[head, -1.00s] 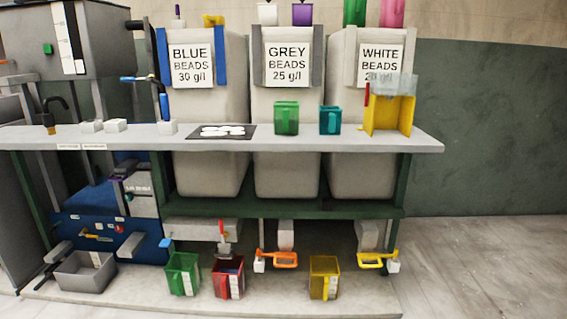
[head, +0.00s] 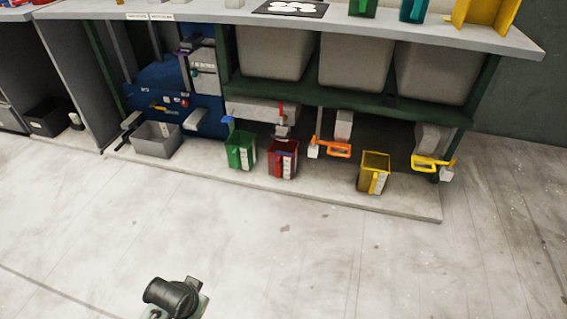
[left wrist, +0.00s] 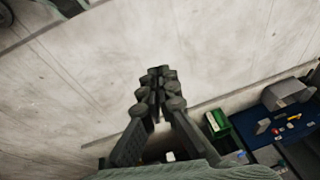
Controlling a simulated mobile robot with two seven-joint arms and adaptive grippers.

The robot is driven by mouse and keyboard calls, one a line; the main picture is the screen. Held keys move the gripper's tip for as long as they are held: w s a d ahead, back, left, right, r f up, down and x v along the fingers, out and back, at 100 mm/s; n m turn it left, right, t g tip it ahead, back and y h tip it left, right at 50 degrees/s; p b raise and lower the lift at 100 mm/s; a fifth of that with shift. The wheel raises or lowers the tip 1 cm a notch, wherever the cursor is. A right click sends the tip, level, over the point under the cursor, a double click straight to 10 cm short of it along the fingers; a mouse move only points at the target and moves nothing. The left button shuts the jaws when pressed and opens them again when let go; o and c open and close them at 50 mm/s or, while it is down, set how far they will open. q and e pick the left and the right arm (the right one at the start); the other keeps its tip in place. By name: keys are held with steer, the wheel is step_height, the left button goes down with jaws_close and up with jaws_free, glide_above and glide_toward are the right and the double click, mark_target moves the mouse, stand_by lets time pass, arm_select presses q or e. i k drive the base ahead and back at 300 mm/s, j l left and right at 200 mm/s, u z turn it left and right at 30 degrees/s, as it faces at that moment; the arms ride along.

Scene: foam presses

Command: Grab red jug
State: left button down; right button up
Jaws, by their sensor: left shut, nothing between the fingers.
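The red jug (head: 283,160) stands upright on the low pale plinth under the workbench, between a green jug and an orange-handled valve. A white strip marks its front. The green jug (head: 240,152) stands just left of it, and a yellow jug (head: 373,174) farther right. In the left wrist view my left gripper (left wrist: 158,75) is shut with its fingers together and empty, above bare floor. A green container (left wrist: 217,124) shows right of the fingers there; I cannot make out the red jug in that view. In the head view part of my arm shows at the bottom. My right gripper is not visible.
A grey bin (head: 157,139) sits left of the jugs by a blue machine panel. Orange (head: 332,149) and yellow (head: 432,163) valve handles stick out beside the jugs. The worktop (head: 200,15) overhangs above. The floor in front is clear.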

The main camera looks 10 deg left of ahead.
mark_target(282, 157)
steer(key=i+j+z, duration=0.15)
steer(key=i+j, duration=0.3)
steer(key=i+j+z, duration=0.2)
steer(key=i+j, duration=0.2)
steer(key=j, duration=0.2)
